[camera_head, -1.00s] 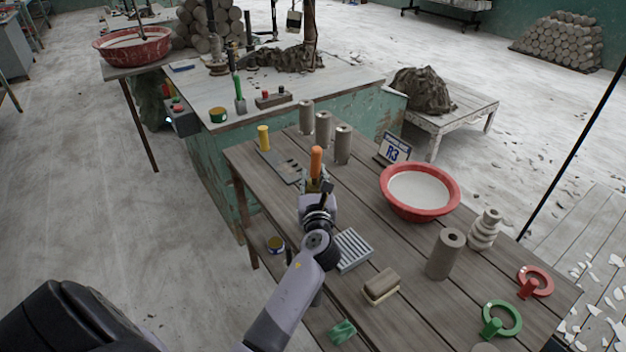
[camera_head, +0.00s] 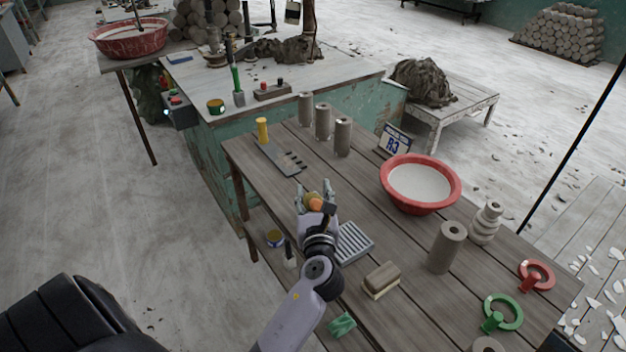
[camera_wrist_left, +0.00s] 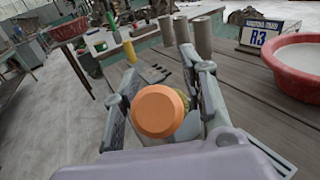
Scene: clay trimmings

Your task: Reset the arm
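My left gripper (camera_head: 316,193) is over the near-left part of the wooden table, with its fingers pointing away from me. It is shut on an orange-ended tool (camera_head: 315,204). In the left wrist view the round orange end (camera_wrist_left: 159,111) faces the camera between the two fingers (camera_wrist_left: 163,85); the rest of the tool is mostly hidden behind it. A slotted grey rack (camera_head: 283,160) lies beyond the gripper, with a yellow-handled tool (camera_head: 263,130) at its far-left end. My right gripper is not in view.
A red bowl (camera_head: 386,190) stands to the right of the gripper. A ribbed grey tray (camera_head: 354,243) and a brown block (camera_head: 382,279) lie near the wrist. Several clay cylinders (camera_head: 343,138) and an R3 sign (camera_head: 394,143) stand behind. Bare tabletop (camera_head: 350,190) lies between.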

